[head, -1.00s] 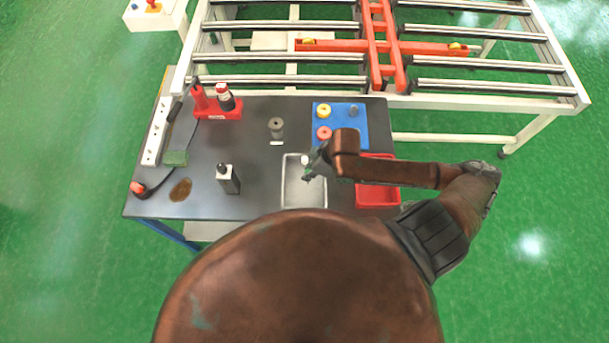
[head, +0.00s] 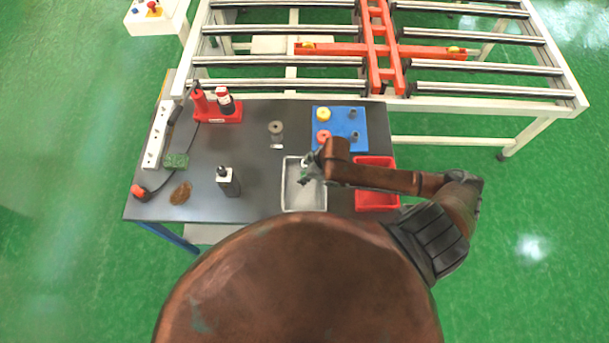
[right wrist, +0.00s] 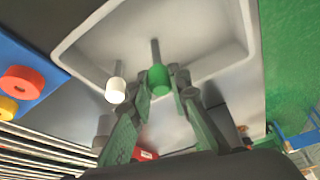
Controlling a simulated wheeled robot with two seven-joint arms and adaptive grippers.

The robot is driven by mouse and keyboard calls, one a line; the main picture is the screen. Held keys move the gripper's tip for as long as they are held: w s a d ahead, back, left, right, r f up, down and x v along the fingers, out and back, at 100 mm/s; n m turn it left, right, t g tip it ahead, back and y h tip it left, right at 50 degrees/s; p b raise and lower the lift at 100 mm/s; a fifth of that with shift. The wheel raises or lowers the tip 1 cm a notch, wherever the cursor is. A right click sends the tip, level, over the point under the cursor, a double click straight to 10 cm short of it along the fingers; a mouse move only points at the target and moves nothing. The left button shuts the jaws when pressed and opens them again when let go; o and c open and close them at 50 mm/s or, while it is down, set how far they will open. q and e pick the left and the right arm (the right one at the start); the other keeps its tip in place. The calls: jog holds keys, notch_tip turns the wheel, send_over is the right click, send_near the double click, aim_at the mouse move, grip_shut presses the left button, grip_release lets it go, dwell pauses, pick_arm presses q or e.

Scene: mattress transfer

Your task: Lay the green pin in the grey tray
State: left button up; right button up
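The grey tray (head: 291,196) lies on the dark table just in front of me. It fills the top of the right wrist view (right wrist: 215,45). My right gripper (head: 307,176) is over the tray, fingers pointing down. In the right wrist view the green pin (right wrist: 158,79) is between the two fingertips, which look closed against its sides. Its grey shank points toward the tray floor; whether it touches the floor is hard to tell. A white-headed pin (right wrist: 116,91) is beside it, at the left in the tray. My left gripper is in neither view.
A red bin (head: 376,203) stands right of the tray. A blue board (head: 341,112) with rings and pegs is behind. A red holder (head: 232,115), a power strip (head: 157,135) and a roller frame (head: 480,90) lie farther off.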

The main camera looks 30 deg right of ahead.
jog(key=o, duration=0.4)
jog(key=shift+o, duration=0.2)
jog(key=v, duration=1.2)
jog(key=shift+r, duration=0.15)
